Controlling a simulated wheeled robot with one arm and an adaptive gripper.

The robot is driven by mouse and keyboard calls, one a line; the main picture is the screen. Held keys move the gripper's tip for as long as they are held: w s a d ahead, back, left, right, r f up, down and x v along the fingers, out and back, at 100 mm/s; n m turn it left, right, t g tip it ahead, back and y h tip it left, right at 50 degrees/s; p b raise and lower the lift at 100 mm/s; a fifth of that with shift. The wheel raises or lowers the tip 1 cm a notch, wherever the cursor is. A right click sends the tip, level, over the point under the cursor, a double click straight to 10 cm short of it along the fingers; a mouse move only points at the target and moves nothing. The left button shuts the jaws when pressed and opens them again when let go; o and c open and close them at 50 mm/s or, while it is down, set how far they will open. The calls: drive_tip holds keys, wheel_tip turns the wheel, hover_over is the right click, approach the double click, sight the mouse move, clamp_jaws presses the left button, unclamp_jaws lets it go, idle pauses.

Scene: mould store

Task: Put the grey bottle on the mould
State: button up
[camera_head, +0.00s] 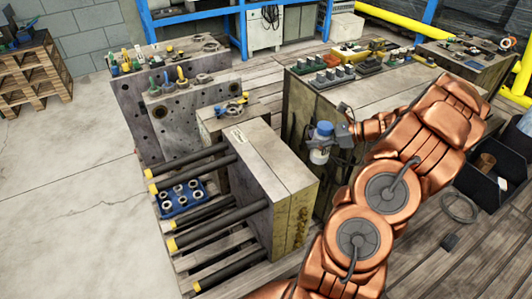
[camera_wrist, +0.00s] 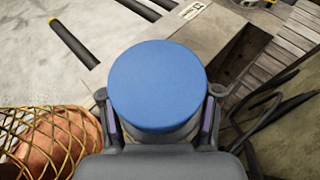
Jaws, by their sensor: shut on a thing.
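The grey bottle (camera_head: 319,150) has a blue cap, which fills the middle of the wrist view (camera_wrist: 157,86). My gripper (camera_head: 330,140) is shut on the bottle, with a finger on each side of it. The bottle is upright and held beside the mould, to the right of it in the head view. The mould (camera_head: 270,160) is a large grey metal block with a flat top and dark guide rods (camera_head: 205,210) sticking out to the left. Part of its top also shows behind the cap in the wrist view (camera_wrist: 125,30). The bottle's lower body is hidden in the wrist view.
A blue tray of metal rings (camera_head: 181,199) sits among the rods. Upright plates (camera_head: 165,110) with tools on top stand behind the mould. A bench (camera_head: 385,90) with parts stands behind my gripper. The mould's top looks mostly clear.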

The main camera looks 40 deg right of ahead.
drive_tip(key=shift+a+r+b+x, duration=0.2)
drive_tip(key=shift+r+x, duration=0.05)
drive_tip(key=shift+x, duration=2.4)
drive_tip(key=shift+a+r+b+x, duration=0.2)
drive_tip(key=shift+x, duration=2.45)
drive_tip(key=shift+a+r+b+x, duration=0.2)
drive_tip(key=shift+a+r+x, duration=0.05)
drive_tip(key=shift+x, duration=2.4)
drive_tip(key=shift+s, duration=0.15)
drive_tip(key=o, duration=1.3)
drive_tip(key=shift+f, duration=0.1)
drive_tip(key=shift+s+d+r, duration=0.25)
drive_tip(key=shift+r, duration=0.05)
drive_tip(key=v, duration=1.1)
drive_tip(key=shift+p, duration=0.45)
drive_tip(key=shift+s, duration=0.15)
